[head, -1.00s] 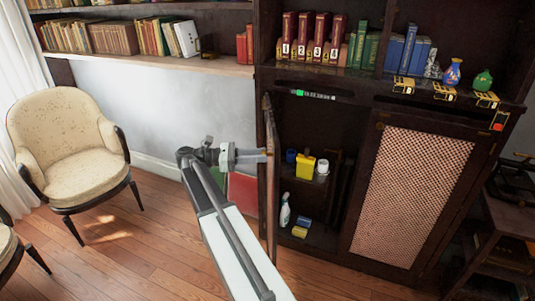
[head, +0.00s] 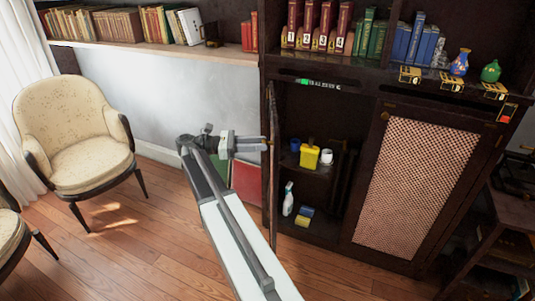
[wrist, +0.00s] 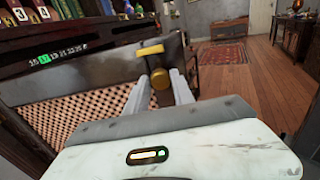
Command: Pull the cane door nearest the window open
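The cane door nearest the window (head: 273,190) stands swung out, seen almost edge-on in the head view. Its cane panel (wrist: 85,112) and dark frame fill the left of the wrist view. A round brass knob (wrist: 159,80) sits on the frame, below a yellow brass piece (wrist: 150,50). My gripper (head: 263,143) is on the door's left side, at its face. In the wrist view its two fingers (wrist: 160,90) stand apart, one on each side of the knob, with narrow gaps showing. Contact with the knob is hard to judge.
The cupboard behind the door shows a yellow container (head: 309,156), a spray bottle (head: 288,198) and other items. The other cane door (head: 418,185) is shut. A cream chair (head: 80,140) stands left. Wooden floor (head: 150,240) lies open between chair and cupboard.

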